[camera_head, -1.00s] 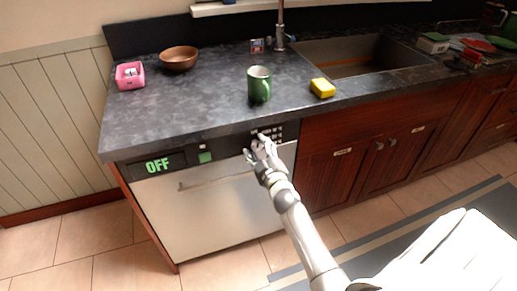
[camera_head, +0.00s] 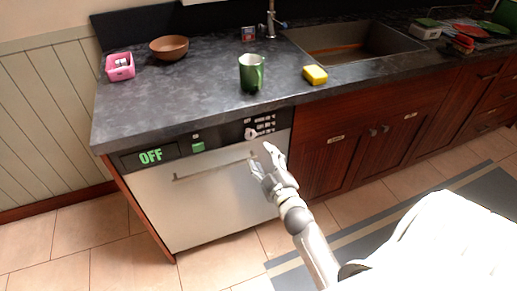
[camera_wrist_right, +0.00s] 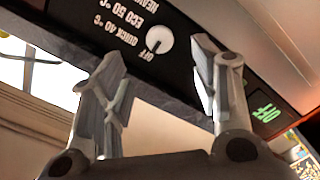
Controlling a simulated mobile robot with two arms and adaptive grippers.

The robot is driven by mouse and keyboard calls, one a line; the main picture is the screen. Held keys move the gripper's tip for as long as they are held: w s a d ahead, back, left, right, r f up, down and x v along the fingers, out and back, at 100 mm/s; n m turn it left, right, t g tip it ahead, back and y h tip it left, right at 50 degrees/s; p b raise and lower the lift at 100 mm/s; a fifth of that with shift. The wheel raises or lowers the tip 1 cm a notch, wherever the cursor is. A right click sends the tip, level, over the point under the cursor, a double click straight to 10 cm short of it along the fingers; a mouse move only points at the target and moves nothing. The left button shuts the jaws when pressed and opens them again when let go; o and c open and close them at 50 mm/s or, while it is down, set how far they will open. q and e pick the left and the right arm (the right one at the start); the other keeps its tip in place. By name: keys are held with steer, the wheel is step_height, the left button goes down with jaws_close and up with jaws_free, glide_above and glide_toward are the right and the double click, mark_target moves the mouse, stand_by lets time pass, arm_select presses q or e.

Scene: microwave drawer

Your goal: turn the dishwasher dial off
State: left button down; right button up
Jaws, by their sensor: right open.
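The dishwasher (camera_head: 210,200) has a white front under the counter. Its black control panel carries a green display (camera_head: 151,156) reading OFF. The round white dial (camera_head: 250,133) sits on the panel's right part. In the right wrist view the dial (camera_wrist_right: 158,41) shows beyond the fingers, with its pointer toward the OFF label among printed programs. My right gripper (camera_head: 263,158) is open and empty, in front of the door just below and right of the dial, apart from it. Its spread fingers also show in the right wrist view (camera_wrist_right: 155,80). My left gripper is not in view.
A dishwasher handle bar (camera_head: 215,165) runs below the panel. On the dark counter (camera_head: 190,95) are a green mug (camera_head: 251,73), a yellow sponge (camera_head: 315,75), a brown bowl (camera_head: 169,48) and a pink box (camera_head: 120,67). A sink (camera_head: 355,40) lies at the right.

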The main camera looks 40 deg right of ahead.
steer(key=shift+v, duration=0.85)
steer(key=s+a+f+m+g+y+p, duration=0.1)
steer(key=s+a+f+g, duration=0.25)
steer(key=f, duration=0.75)
steer(key=s+a+f+m+g+y, duration=0.1)
steer(key=s+a+f+g, duration=0.3)
steer(key=f, duration=0.7)
steer(key=s+a+f+g+y+p, duration=0.1)
steer(key=s+a+f, duration=0.1)
steer(key=s+f, duration=0.6)
steer(key=s+f+g, duration=0.2)
steer(key=s+f, duration=0.3)
steer(key=s, duration=0.3)
steer(key=s+a+f+m+g, duration=0.1)
steer(key=s+f+g, duration=0.2)
steer(key=s+f, duration=0.3)
steer(key=s+a+f+m+g+y, duration=0.1)
steer(key=s+f+g, duration=0.2)
steer(key=s, duration=0.8)
step_height(320, 180, down, 2)
steer(key=shift+s+f, duration=0.2)
steer(key=shift+s, duration=0.2)
